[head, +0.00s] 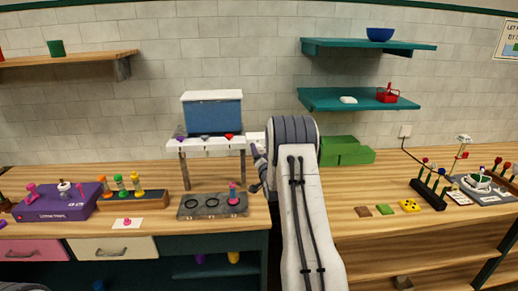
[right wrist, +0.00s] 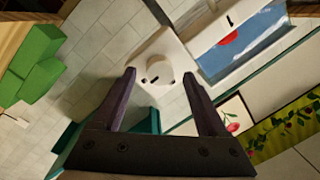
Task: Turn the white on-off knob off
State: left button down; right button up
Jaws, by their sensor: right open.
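The white on-off knob (right wrist: 158,73) shows in the right wrist view, round, on a white plate (right wrist: 165,50), with dark marks on and beside it. My right gripper (right wrist: 159,78) is open, and its two dark fingers point toward the knob, one on each side in the picture. I cannot tell whether they touch it. In the head view my right gripper (head: 258,168) is partly hidden behind my arm, in front of the wall right of the white stand (head: 212,146). The knob is not clearly visible there. My left gripper is not in view.
A blue tank (head: 214,114) with a white lid sits on the stand. Green blocks (head: 346,151) lie right of my arm. A grey tray (head: 212,206) with dark rings and a pink piece is below the stand. Teal shelves (head: 345,106) hang at upper right.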

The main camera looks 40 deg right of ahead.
jog(key=shift+w+d, duration=0.2)
jog(key=shift+w, duration=0.25)
grip_shut()
jog(key=shift+f+n+b, duration=0.1)
jog(key=shift+n+b, duration=0.5)
jog(key=shift+b, duration=0.3)
jog(key=n+b, duration=0.5)
jog(key=b, duration=0.1)
jog(key=n+g+b, duration=0.1)
jog(key=n+b, duration=0.3)
jog(key=b, duration=0.2)
jog(key=n+h+b, duration=0.1)
jog(key=n+b, duration=0.4)
jog(key=b, duration=0.2)
jog(key=shift+w+a+r+n+g, duration=0.15)
jog(key=shift+a+r+n+g, duration=0.15)
jog(key=shift+r, duration=0.1)
jog(key=shift+n+b, duration=0.4)
jog(key=shift+n, duration=0.1)
jog(key=shift+r, duration=0.15)
